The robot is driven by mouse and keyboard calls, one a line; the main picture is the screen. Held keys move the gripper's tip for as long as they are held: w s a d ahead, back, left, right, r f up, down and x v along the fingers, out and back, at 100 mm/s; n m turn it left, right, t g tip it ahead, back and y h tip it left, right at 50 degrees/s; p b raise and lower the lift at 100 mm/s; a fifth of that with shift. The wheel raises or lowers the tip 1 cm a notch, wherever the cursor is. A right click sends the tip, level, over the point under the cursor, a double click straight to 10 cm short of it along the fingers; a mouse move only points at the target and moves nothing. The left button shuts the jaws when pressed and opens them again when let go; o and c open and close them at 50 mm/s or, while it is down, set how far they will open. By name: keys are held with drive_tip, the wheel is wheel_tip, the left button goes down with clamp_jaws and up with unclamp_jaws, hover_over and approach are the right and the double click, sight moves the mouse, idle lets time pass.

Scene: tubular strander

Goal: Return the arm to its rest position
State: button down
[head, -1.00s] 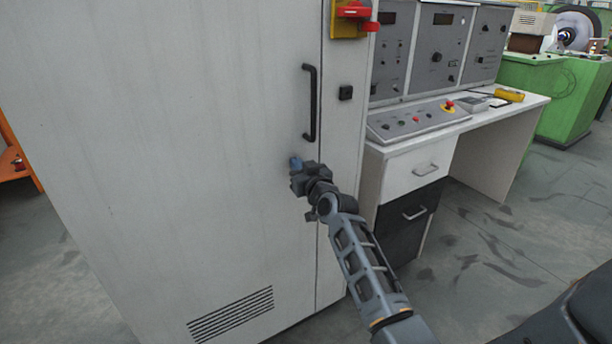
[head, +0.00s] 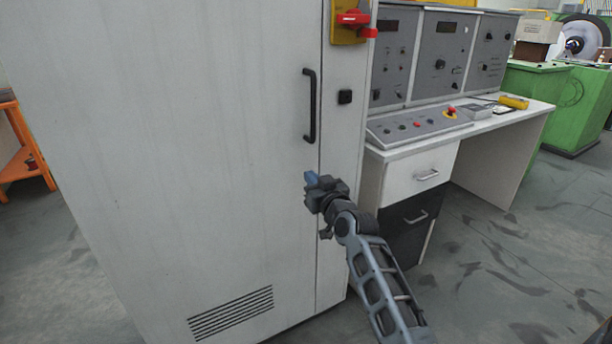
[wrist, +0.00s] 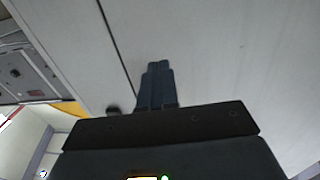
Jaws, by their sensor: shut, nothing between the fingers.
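My gripper (head: 311,178) is in front of the grey cabinet door (head: 220,150), below the black door handle (head: 310,106). In the wrist view its blue fingers (wrist: 157,68) are together with nothing between them. The pale cabinet surface and a dark door seam (wrist: 117,45) lie beyond them. My arm reaches up from the lower right of the head view, in front of the cabinet's right edge. I cannot tell the exact gap between the fingertips and the door.
A red and yellow switch (head: 352,20) sits high on the cabinet. A control desk (head: 420,128) with drawers stands right of it. A green machine (head: 575,100) is at the back right, an orange stand (head: 22,155) at the left. Floor is clear at right.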

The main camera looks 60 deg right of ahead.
drive_tip(key=v, duration=0.6)
drive_tip(key=shift+s+d+b, duration=0.15)
drive_tip(key=shift+s+b, duration=0.05)
drive_tip(key=shift+b, duration=0.15)
drive_tip(key=s+a+f+n+y, duration=0.2)
drive_tip(key=s+a+f+y, duration=0.3)
drive_tip(key=a, duration=0.7)
drive_tip(key=s+a+f+n, duration=0.2)
drive_tip(key=s+a, duration=0.4)
drive_tip(key=a, duration=0.5)
drive_tip(key=s+a+r+n+y, duration=0.1)
drive_tip(key=s+a+r+y, duration=0.2)
drive_tip(key=s+a, duration=0.4)
drive_tip(key=s+a+r+n+y, duration=0.2)
drive_tip(key=s+a+r, duration=0.1)
drive_tip(key=s+a, duration=0.4)
drive_tip(key=s, duration=0.2)
drive_tip(key=shift+s+r+y, duration=0.25)
drive_tip(key=shift+s+y, duration=0.05)
drive_tip(key=shift+y, duration=0.1)
